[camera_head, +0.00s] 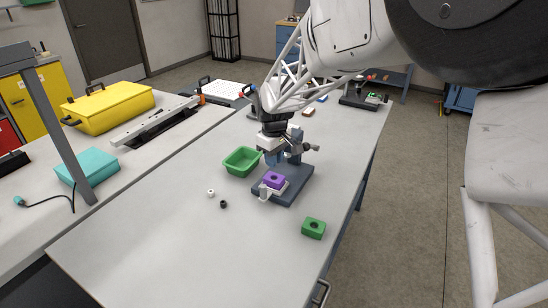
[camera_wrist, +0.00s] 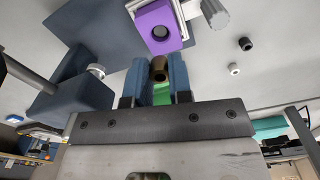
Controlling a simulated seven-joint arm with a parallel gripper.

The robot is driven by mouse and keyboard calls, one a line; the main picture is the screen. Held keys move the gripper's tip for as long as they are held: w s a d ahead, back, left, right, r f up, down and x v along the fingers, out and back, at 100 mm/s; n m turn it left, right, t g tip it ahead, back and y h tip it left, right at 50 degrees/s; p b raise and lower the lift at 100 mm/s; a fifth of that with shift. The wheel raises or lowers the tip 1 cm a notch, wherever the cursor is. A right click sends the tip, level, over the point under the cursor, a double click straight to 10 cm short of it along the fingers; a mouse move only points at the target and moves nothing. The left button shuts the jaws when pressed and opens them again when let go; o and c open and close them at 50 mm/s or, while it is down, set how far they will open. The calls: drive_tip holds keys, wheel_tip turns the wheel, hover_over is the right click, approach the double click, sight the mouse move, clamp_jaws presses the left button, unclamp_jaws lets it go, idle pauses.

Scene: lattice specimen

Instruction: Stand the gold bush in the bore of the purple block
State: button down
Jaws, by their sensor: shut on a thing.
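The purple block (camera_head: 274,180) sits in a fixture on a dark blue base plate (camera_head: 297,194) on the table. In the wrist view the purple block (camera_wrist: 157,28) shows its round dark bore, just beyond my fingertips. My gripper (camera_wrist: 158,75) is shut on the gold bush (camera_wrist: 158,70), which is held between the two blue fingers. In the head view my gripper (camera_head: 272,158) is above and slightly behind the block; the bush cannot be made out there. The bush is apart from the block.
A green tray (camera_head: 242,162) stands left of the fixture. A green block with a hole (camera_head: 313,228) lies at the front right. A small white ring (camera_head: 210,193) and a black ring (camera_head: 223,204) lie to the left. The front left of the table is clear.

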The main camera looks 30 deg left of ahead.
sight(274, 179)
drive_tip(key=shift+f, duration=2)
drive_tip(key=shift+f, duration=0.6)
idle(0.4)
drive_tip(key=shift+c, duration=2.4)
unclamp_jaws()
drive_tip(key=shift+r, duration=0.1)
drive_tip(key=shift+r, duration=2.4)
drive_tip(key=shift+r, duration=3.95)
drive_tip(key=shift+d, duration=0.1)
